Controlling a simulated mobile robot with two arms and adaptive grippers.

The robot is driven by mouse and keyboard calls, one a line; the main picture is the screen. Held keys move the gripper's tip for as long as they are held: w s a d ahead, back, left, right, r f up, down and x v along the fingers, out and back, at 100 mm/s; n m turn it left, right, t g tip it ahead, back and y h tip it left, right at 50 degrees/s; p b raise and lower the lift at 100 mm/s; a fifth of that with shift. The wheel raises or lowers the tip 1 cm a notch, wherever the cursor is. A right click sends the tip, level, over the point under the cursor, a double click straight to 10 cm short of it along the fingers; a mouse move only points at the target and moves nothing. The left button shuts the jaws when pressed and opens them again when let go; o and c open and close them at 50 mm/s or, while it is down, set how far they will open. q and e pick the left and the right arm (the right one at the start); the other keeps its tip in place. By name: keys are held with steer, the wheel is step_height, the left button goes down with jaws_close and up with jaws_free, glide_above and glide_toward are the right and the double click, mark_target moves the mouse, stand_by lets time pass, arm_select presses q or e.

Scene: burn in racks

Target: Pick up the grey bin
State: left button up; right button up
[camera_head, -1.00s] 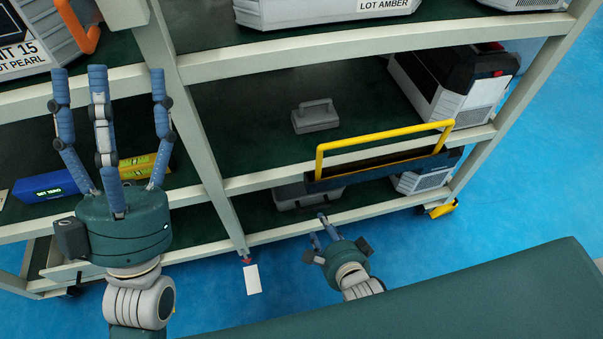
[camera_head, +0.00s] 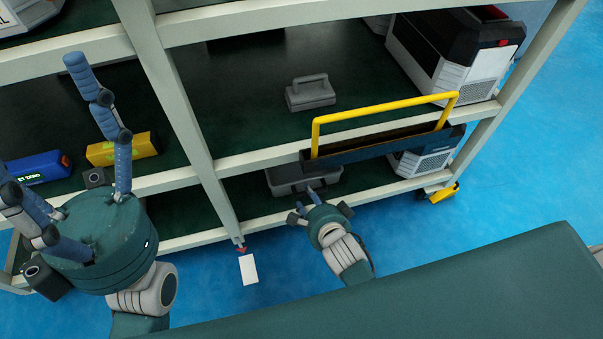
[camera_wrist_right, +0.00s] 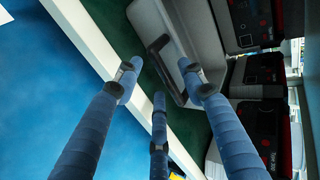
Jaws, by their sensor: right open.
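A grey bin (camera_head: 286,181) sits on the lowest shelf, partly hidden under the middle shelf's front rail and a dark panel. In the right wrist view the grey bin (camera_wrist_right: 205,45) shows as a light grey body with a dark handle on its near side. My right gripper (camera_head: 306,198) is just in front of the bin, its fingers pointing into the shelf. In the wrist view the right gripper (camera_wrist_right: 158,85) is open, its fingers spread and empty, with fingertips close to the handle. My left gripper (camera_head: 85,170) is raised at the left, fingers spread wide and empty.
A small grey handled box (camera_head: 311,95) stands on the middle shelf. A yellow handle bar (camera_head: 385,108) juts over the front rail. Blue (camera_head: 40,168) and yellow (camera_head: 122,149) boxes lie at left. Black-and-white cases (camera_head: 458,62) stand at right. A rack post (camera_head: 180,110) divides the bays.

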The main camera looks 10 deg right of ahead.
steer(key=shift+w+f, duration=0.45)
steer(key=shift+w, duration=0.15)
jaws_close()
steer(key=shift+r, duration=0.1)
